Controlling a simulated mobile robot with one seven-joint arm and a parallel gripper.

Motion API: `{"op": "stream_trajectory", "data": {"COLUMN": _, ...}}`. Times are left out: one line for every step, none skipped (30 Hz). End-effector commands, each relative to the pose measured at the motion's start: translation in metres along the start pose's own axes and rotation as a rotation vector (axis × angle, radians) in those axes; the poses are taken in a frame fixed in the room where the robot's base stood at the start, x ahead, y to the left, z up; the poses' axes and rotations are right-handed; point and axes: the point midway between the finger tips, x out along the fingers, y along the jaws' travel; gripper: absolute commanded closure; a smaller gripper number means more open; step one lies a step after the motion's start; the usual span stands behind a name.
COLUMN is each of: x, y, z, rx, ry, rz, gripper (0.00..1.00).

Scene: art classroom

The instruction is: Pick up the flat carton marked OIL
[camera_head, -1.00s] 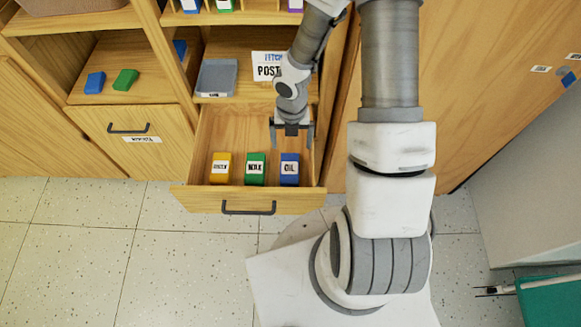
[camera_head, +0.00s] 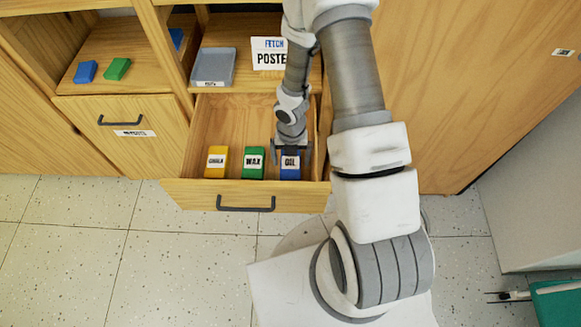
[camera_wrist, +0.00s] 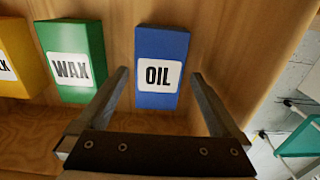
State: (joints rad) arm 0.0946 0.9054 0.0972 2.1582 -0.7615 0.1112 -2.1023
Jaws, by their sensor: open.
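The blue flat carton marked OIL (camera_head: 290,167) lies in the open drawer at its right end, near the front. It also shows in the wrist view (camera_wrist: 160,48), label facing up. My gripper (camera_head: 291,150) is in the drawer, just over the rear part of the OIL carton. In the wrist view my open gripper (camera_wrist: 160,80) has one finger on each side of the carton's lower end, with nothing held. I cannot tell whether the fingertips touch the carton.
A green WAX carton (camera_head: 253,162) lies left of OIL, and a yellow carton (camera_head: 217,161) lies farther left. The drawer front (camera_head: 240,196) and its right wall are close by. A grey tray (camera_head: 213,68) sits on the shelf above.

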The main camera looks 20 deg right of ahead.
Motion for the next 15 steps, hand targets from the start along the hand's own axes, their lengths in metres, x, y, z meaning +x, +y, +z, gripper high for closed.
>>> {"op": "stream_trajectory", "data": {"x": 0.013, "y": 0.002, "z": 0.000, "rx": -0.003, "ry": 0.001, "rz": -0.001, "gripper": 0.00}}
{"op": "stream_trajectory", "data": {"x": 0.017, "y": 0.003, "z": 0.000, "rx": -0.003, "ry": 0.001, "rz": -0.001, "gripper": 0.00}}
{"op": "stream_trajectory", "data": {"x": 0.024, "y": 0.002, "z": 0.000, "rx": -0.002, "ry": 0.001, "rz": -0.001, "gripper": 0.00}}
{"op": "stream_trajectory", "data": {"x": 0.027, "y": 0.002, "z": 0.000, "rx": -0.002, "ry": 0.001, "rz": 0.000, "gripper": 0.00}}
{"op": "stream_trajectory", "data": {"x": 0.030, "y": 0.002, "z": 0.000, "rx": -0.001, "ry": 0.000, "rz": 0.000, "gripper": 0.00}}
{"op": "stream_trajectory", "data": {"x": 0.032, "y": 0.002, "z": 0.000, "rx": -0.001, "ry": 0.000, "rz": 0.000, "gripper": 0.00}}
{"op": "stream_trajectory", "data": {"x": 0.032, "y": 0.002, "z": 0.001, "rx": -0.001, "ry": 0.000, "rz": 0.000, "gripper": 0.00}}
{"op": "stream_trajectory", "data": {"x": 0.032, "y": 0.002, "z": 0.001, "rx": -0.001, "ry": 0.000, "rz": 0.000, "gripper": 0.00}}
{"op": "stream_trajectory", "data": {"x": 0.031, "y": 0.002, "z": 0.001, "rx": -0.001, "ry": 0.000, "rz": 0.000, "gripper": 0.00}}
{"op": "stream_trajectory", "data": {"x": 0.031, "y": 0.002, "z": 0.001, "rx": -0.001, "ry": 0.000, "rz": 0.000, "gripper": 0.00}}
{"op": "stream_trajectory", "data": {"x": 0.030, "y": 0.002, "z": 0.001, "rx": -0.001, "ry": 0.000, "rz": 0.000, "gripper": 0.00}}
{"op": "stream_trajectory", "data": {"x": 0.030, "y": 0.002, "z": 0.001, "rx": -0.001, "ry": 0.000, "rz": 0.000, "gripper": 0.00}}
{"op": "stream_trajectory", "data": {"x": 0.030, "y": 0.002, "z": 0.001, "rx": -0.001, "ry": 0.000, "rz": 0.000, "gripper": 0.02}}
{"op": "stream_trajectory", "data": {"x": 0.030, "y": 0.002, "z": 0.001, "rx": -0.001, "ry": 0.000, "rz": 0.000, "gripper": 0.07}}
{"op": "stream_trajectory", "data": {"x": 0.030, "y": 0.002, "z": 0.001, "rx": -0.001, "ry": 0.000, "rz": 0.000, "gripper": 0.14}}
